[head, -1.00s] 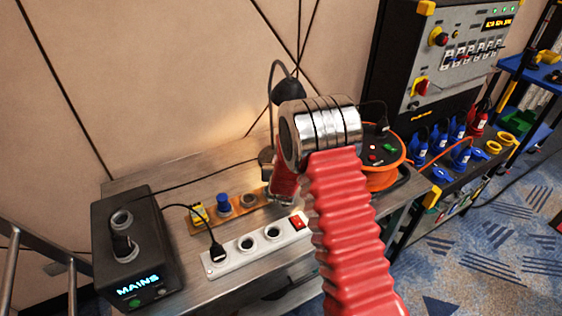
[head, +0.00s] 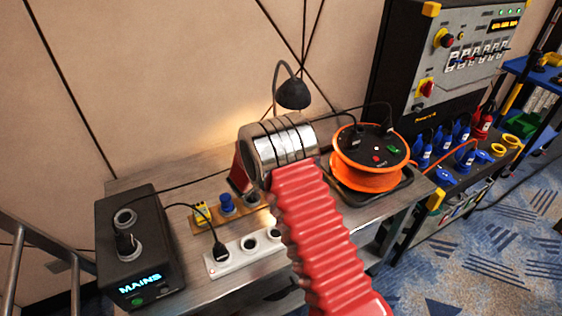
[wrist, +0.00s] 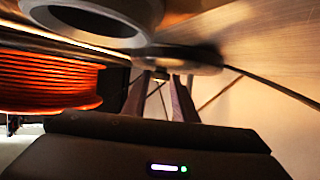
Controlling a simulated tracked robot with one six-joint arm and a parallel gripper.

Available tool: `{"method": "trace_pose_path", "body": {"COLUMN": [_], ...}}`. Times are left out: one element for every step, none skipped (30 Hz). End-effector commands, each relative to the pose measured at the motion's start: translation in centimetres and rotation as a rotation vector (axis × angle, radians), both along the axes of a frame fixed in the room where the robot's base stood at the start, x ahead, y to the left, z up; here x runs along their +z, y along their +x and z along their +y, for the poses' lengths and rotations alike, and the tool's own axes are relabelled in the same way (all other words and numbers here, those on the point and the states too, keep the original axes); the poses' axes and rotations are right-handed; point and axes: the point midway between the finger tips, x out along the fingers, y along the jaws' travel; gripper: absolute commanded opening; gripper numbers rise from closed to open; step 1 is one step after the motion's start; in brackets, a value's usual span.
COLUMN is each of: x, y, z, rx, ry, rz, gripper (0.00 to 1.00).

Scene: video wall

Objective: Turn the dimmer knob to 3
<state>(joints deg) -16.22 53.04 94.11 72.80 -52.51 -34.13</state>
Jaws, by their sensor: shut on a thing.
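My gripper (wrist: 158,88) shows in the wrist view as two dark fingers, one each side of a small dark knob (wrist: 160,75), which looks like the dimmer knob. It sits by a flat dark disc (wrist: 185,58), apparently the desk lamp's base. My gripper is shut on this knob. Its scale and pointer cannot be read. In the head view my arm hides my gripper, the knob and the lamp's base. The black desk lamp (head: 293,93) stands at the back of the bench, with a warm glow on the wall beside it.
The orange cable reel (head: 368,165) stands close to the right of my arm and shows in the wrist view (wrist: 50,80). A white socket strip (head: 235,258), a wooden strip and the MAINS box (head: 135,250) are on the left of the bench (head: 150,180). Thin cables cross the bench.

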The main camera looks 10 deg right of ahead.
Motion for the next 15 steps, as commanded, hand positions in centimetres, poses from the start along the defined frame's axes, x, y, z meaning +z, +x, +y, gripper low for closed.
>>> {"method": "trace_pose_path", "body": {"x": [0.11,0.1,0.1,0.12,0.12,0.11,0.07,0.09,0.12,0.12,0.09,0.1,0.11,0.12,0.13], "y": [0.19,0.22,0.27,0.3,0.33,0.37,0.4,0.44,0.48,0.52,0.53,0.57,0.6,0.61,0.64], "z": [-0.03,0.02,0.06,0.08,0.09,0.1,0.12,0.16,0.18,0.22,0.24,0.26,0.27,0.28,0.28], "rx": [-0.029,-0.044,-0.067,-0.085,-0.101,-0.123,-0.138,-0.153,-0.175,-0.189,-0.202,-0.22,-0.232,-0.244,-0.259], "ry": [-0.001,-0.001,-0.001,0.0,-0.001,-0.001,-0.001,-0.002,-0.001,-0.001,-0.002,-0.001,-0.002,-0.002,-0.003], "rz": [-0.004,-0.004,-0.004,-0.005,-0.005,-0.004,-0.004,-0.004,-0.004,-0.004,-0.004,-0.004,-0.004,-0.004,-0.004], "gripper": [0.03,0.03,0.03,0.03,0.03,0.03,0.03,0.03,0.03,0.03,0.03,0.03,0.03,0.03,0.03]}}
